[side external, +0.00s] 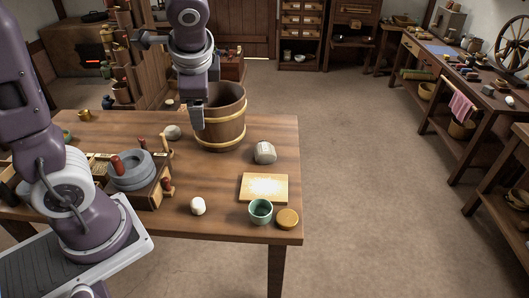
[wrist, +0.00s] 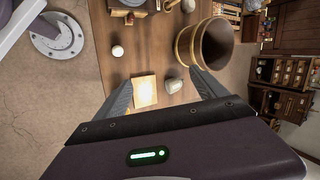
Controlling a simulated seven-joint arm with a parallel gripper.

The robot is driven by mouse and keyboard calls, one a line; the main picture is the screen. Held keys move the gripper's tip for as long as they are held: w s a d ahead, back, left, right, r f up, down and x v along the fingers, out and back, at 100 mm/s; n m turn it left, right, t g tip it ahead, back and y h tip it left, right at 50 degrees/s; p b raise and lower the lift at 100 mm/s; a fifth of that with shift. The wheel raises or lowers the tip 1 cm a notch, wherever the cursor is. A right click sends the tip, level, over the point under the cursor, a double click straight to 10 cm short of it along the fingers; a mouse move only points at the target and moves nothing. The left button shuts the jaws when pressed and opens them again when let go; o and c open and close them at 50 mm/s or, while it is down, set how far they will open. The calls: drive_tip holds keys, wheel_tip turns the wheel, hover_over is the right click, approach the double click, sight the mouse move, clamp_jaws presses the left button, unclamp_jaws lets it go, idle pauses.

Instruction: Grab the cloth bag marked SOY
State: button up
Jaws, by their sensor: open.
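A small pale grey cloth bag (side external: 265,152) stands on the wooden table, right of the wooden bucket and behind the flour-dusted board; faint marks on it are too small to read. It also shows in the wrist view (wrist: 174,86), between the fingers and closer to the right one. A second greyish lump (side external: 172,132) lies left of the bucket; I cannot tell whether it is a bag. My gripper (side external: 197,127) is open and empty, pointing down above the table. In the side view it overlaps the bucket's left side, left of the pale bag and apart from it.
The tall bucket (side external: 222,135) stands close to the pale bag. The board (side external: 264,196), a green cup (side external: 260,211), a yellow-lidded pot (side external: 287,219) and a white round thing (side external: 198,206) are nearer the front. A grey stone quern (side external: 132,172) is at left. Table right of the bag is clear.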

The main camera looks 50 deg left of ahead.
drive_tip(key=w+a+f+m+y, duration=0.2)
drive_tip(key=w+f+m, duration=0.1)
drive_tip(key=w, duration=0.2)
drive_tip(key=w+a+f+m+y, duration=0.1)
drive_tip(key=w+a+f+m, duration=0.25)
drive_tip(key=w, duration=0.25)
drive_tip(key=m+t+y, duration=0.2)
drive_tip(key=m+t, duration=0.3)
drive_tip(key=m, duration=0.7)
hover_over(265, 147)
drive_tip(key=s+d, duration=0.3)
drive_tip(key=d, duration=0.1)
wheel_tip(265, 147, down, 18)
drive_tip(key=f, duration=0.6)
drive_tip(key=shift+d+f, duration=0.15)
drive_tip(key=shift+d, duration=0.05)
drive_tip(key=shift+w+a+f, duration=0.1)
drive_tip(key=shift+a+f, duration=0.05)
drive_tip(key=shift+f, duration=0.25)
drive_tip(key=x, duration=0.4)
drive_tip(key=shift+w+a, duration=0.15)
drive_tip(key=shift+a, duration=0.15)
drive_tip(key=c, duration=1.4)
drive_tip(key=shift+r, duration=0.15)
drive_tip(key=shift+c, duration=0.8)
